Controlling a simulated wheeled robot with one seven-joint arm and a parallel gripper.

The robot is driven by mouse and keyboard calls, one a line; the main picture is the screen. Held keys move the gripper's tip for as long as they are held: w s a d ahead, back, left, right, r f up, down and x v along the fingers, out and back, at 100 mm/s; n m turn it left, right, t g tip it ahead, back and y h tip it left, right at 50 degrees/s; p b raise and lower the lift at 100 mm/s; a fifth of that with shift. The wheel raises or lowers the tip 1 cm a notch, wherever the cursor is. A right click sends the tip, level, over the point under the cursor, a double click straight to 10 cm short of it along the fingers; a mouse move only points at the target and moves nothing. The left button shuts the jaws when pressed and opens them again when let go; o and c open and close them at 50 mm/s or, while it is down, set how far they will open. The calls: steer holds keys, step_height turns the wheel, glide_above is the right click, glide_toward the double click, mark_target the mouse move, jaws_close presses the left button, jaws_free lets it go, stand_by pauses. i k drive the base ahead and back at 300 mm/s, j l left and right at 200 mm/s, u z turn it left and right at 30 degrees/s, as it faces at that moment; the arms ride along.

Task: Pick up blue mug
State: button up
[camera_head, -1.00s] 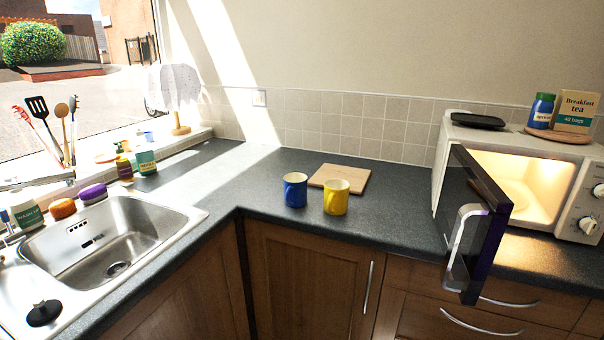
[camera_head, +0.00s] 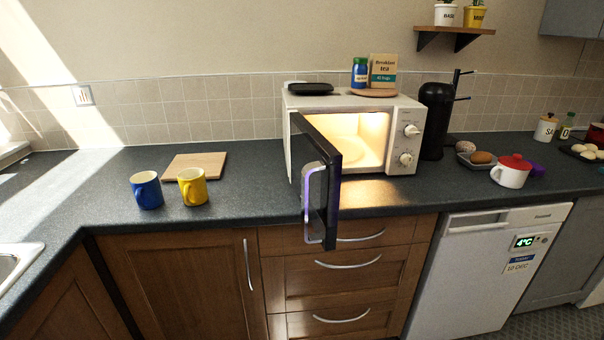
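The blue mug (camera_head: 147,191) stands upright on the dark worktop (camera_head: 100,240), near its front edge at the left of the view. Its handle faces the front left. A yellow mug (camera_head: 193,187) stands upright just to its right, with a small gap between them. My gripper is not in view.
A wooden board (camera_head: 195,166) lies behind the mugs. A microwave (camera_head: 352,128) stands to the right with its door (camera_head: 322,180) swung open past the worktop edge. The sink (camera_head: 15,262) is at far left. The worktop between mugs and microwave is clear.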

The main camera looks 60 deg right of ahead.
mark_target(146, 187)
steer(key=i+j+z, duration=0.35)
steer(key=j, duration=0.3)
steer(key=i+j+z, duration=0.35)
steer(key=j, duration=0.4)
steer(key=i+j+z, duration=0.2)
steer(key=j, duration=0.2)
steer(key=i+j+z, duration=0.15)
steer(key=j, duration=0.3)
